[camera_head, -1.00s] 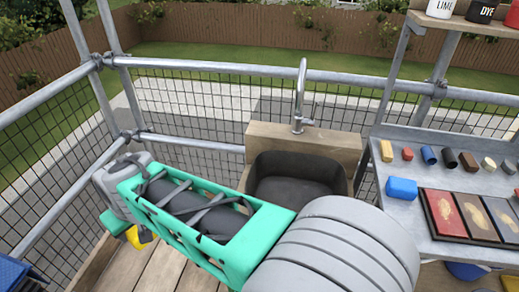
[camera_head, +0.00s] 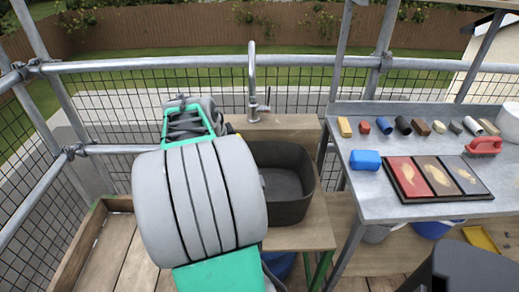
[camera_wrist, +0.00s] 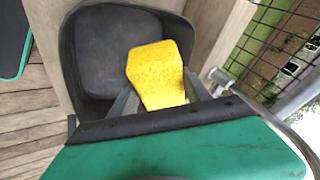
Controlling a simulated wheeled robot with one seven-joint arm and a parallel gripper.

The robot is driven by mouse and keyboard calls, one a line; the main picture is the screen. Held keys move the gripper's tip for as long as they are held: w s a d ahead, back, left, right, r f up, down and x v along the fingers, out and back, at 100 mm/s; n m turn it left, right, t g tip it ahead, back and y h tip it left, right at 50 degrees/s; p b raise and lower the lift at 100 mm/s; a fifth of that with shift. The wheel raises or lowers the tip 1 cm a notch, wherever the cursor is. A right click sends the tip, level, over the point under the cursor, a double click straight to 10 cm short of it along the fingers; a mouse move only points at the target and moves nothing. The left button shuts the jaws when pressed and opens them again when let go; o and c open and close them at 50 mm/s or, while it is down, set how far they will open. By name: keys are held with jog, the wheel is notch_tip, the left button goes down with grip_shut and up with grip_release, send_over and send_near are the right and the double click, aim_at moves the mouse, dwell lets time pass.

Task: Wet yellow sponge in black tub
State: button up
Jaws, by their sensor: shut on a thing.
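The black tub (camera_head: 290,205) stands below the tap on a wooden stand, right of my arm in the head view. It also shows in the wrist view (camera_wrist: 78,65), with a grey inner floor. My gripper (camera_wrist: 160,88) is shut on the yellow sponge (camera_wrist: 155,72), one finger at each side. In the wrist view the sponge overlaps the tub's inside and its edge; I cannot tell its height. In the head view my arm hides most of the gripper. I cannot tell whether the tub holds water.
The metal tap (camera_head: 253,85) rises behind the tub, close to my arm. A grey metal table (camera_head: 385,208) at right bears a blue block (camera_head: 365,160), a tray of colour panels (camera_head: 435,180), a red-handled brush (camera_head: 484,147) and several small pieces. Scaffold rails (camera_head: 150,62) enclose the back.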

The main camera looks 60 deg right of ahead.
jog(key=s+d+m+g, duration=0.2)
jog(key=s+d+m, duration=0.35)
jog(key=s, duration=0.25)
notch_tip(320, 180, down, 17)
jog(key=b, duration=1.3)
jog(key=shift+d+g+h, duration=0.3)
jog(key=shift+d, duration=0.15)
jog(key=shift+r, duration=0.15)
